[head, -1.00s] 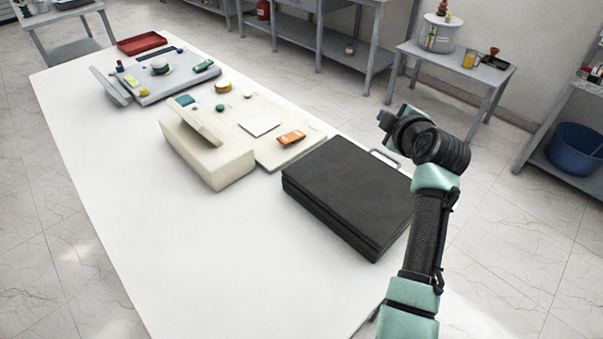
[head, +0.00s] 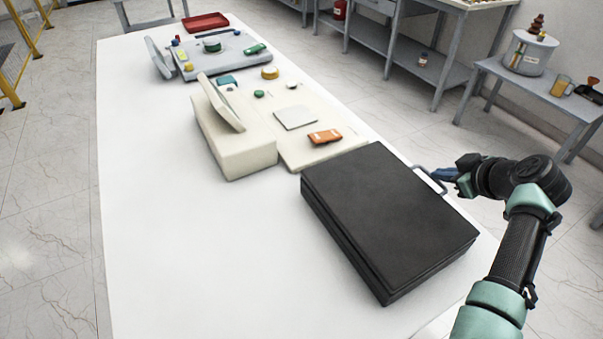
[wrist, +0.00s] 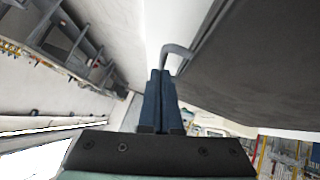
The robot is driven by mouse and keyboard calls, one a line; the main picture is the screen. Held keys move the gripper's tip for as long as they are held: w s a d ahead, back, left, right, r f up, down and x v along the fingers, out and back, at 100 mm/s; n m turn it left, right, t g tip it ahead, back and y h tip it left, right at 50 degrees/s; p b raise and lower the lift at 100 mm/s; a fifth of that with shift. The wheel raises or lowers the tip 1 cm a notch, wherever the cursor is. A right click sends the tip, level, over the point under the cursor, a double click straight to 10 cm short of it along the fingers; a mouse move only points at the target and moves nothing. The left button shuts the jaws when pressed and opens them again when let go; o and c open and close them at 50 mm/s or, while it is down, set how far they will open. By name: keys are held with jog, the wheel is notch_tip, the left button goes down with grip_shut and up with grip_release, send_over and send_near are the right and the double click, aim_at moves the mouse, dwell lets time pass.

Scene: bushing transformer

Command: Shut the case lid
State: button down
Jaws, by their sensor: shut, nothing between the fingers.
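The black case (head: 385,215) lies on the white table near its right edge in the head view, and its lid is down flat on the base. A grey handle (head: 430,178) sticks out from its far right side. My gripper (head: 437,174) is shut and empty, with its blue fingertips right at the handle. In the wrist view the shut fingers (wrist: 158,80) point at the handle (wrist: 176,52), and the dark case (wrist: 260,70) fills the right side. I cannot tell whether the fingers touch the handle.
A cream device (head: 235,140) with a tilted panel and a board with an orange box (head: 325,136) stand beyond the case. A grey device (head: 215,55) and a red tray (head: 205,21) are farther back. The table's left and front are clear.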

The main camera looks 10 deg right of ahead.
jog(key=shift+f, duration=0.45)
jog(key=shift+s+f, duration=0.1)
jog(key=shift+f, duration=0.1)
